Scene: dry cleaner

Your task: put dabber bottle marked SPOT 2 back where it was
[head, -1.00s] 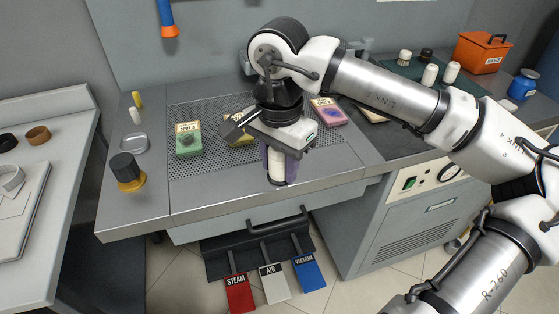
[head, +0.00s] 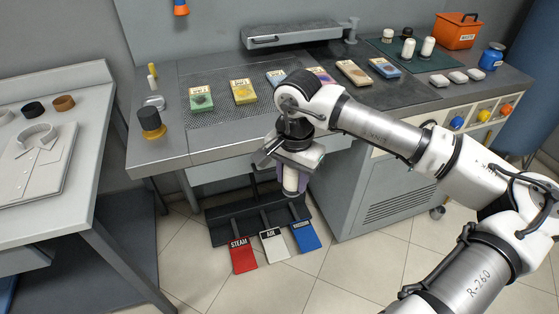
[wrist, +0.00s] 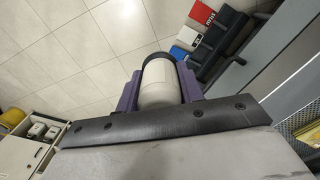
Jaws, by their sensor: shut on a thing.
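My gripper (head: 290,176) is shut on a white dabber bottle (head: 291,181), in front of the work table's front edge and above the floor pedals. In the wrist view the bottle (wrist: 158,82) sits between the two purple fingers, with a dark band at its far end. No marking on it is readable.
Coloured cards, such as the yellow one (head: 243,91), lie along the perforated table top (head: 215,112). An orange box (head: 457,31) and a blue jar (head: 491,56) stand at the back right. White pads (head: 458,77) lie before the mat. A pedal unit (head: 273,243) is below.

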